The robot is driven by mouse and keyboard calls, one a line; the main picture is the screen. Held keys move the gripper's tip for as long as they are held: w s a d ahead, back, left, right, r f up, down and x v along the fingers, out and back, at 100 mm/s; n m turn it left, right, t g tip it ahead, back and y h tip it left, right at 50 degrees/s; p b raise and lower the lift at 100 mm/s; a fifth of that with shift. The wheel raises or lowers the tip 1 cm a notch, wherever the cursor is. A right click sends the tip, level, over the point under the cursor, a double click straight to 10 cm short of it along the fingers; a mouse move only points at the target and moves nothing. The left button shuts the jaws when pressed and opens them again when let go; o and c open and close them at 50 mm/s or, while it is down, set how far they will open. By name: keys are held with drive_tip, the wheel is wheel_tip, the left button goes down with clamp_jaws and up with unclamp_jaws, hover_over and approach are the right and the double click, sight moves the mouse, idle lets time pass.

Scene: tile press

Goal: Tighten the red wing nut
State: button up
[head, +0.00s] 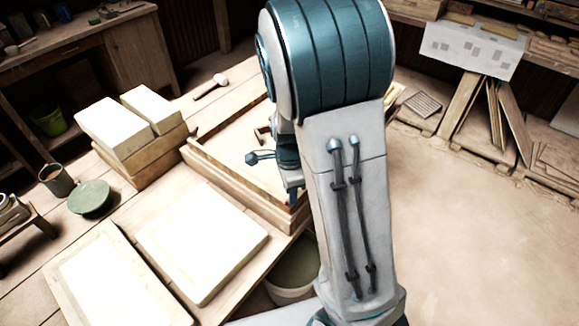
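The red wing nut cannot be made out in the head view; my arm covers much of the work area. A wooden press frame (215,163) with a raised rim stands on the table, and its right part is hidden behind my arm. My gripper (292,197) is partly hidden behind my forearm. Its visible tip points down over the right side of the frame. Whether its fingers are open or shut, or touch anything, does not show.
Two pale slabs (201,242) lie on the table in front. Stacked blocks (115,130), a mug (57,179) and a green dish (90,198) stand at left. A mallet (211,86) lies behind. A bucket (292,270) is below the table's right edge. Floor at right is clear.

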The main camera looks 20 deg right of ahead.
wheel_tip(320, 180, up, 11)
drive_tip(key=shift+f, duration=0.15)
idle(0.5)
drive_tip(key=s+r+n+t, duration=0.1)
drive_tip(key=s+r+n, duration=0.2)
drive_tip(key=s+n, duration=0.4)
drive_tip(key=s+r+n+t, duration=0.2)
drive_tip(key=s+r+n, duration=0.2)
drive_tip(key=s+n, duration=0.3)
drive_tip(key=shift+s+n, duration=0.2)
drive_tip(key=shift+n, duration=2)
drive_tip(key=shift+a, duration=0.15)
